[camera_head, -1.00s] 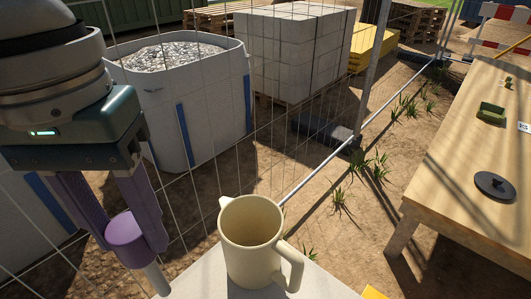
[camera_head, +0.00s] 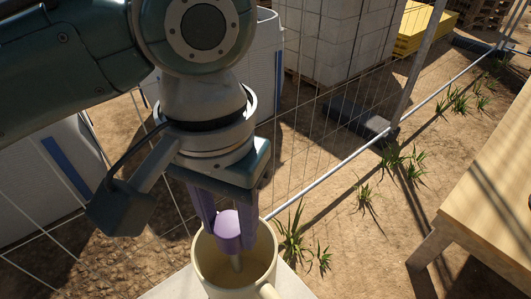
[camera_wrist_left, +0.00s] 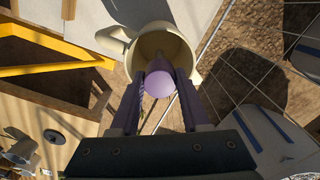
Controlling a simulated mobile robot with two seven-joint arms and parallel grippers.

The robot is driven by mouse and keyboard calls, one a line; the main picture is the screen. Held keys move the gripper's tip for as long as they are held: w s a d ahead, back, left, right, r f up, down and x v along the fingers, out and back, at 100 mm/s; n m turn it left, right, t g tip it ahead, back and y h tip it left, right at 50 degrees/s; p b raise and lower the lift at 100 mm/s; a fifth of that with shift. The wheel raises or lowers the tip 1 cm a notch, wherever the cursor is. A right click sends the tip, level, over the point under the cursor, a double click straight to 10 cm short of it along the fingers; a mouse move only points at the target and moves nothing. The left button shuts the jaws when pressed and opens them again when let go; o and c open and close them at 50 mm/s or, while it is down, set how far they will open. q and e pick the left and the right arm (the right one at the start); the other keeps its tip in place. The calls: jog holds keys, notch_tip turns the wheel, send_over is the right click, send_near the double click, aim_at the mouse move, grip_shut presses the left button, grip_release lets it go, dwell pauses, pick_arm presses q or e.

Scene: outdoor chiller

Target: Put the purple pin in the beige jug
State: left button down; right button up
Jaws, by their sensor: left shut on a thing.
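The purple pin (camera_head: 229,229) has a wide purple head and a pale thin shank pointing down. My left gripper (camera_head: 232,222) is shut on its head. The beige jug (camera_head: 228,284) stands upright on a pale surface (camera_head: 293,287), open at the top, with its handle at the lower right. In the head view the pin is over the jug's mouth, and the shank's lower end shows against the jug's inside. In the left wrist view the pin (camera_wrist_left: 159,82) overlaps the jug's opening (camera_wrist_left: 163,45). I cannot tell how deep the shank reaches. My right gripper is not in view.
A wire fence (camera_head: 290,190) runs behind the jug, with large white bags and pale stacked blocks (camera_head: 325,40) beyond it. A wooden table (camera_head: 490,190) stands at the right. A yellow frame (camera_wrist_left: 60,55) lies near the jug in the left wrist view.

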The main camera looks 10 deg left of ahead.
aim_at(235, 253)
pick_arm(q)
jog(key=shift+f+b, duration=0.65)
jog(key=shift+f, duration=2.95)
jog(key=shift+f, duration=0.15)
jog(key=c, duration=0.7)
grip_release()
jog(key=shift+o, duration=0.2)
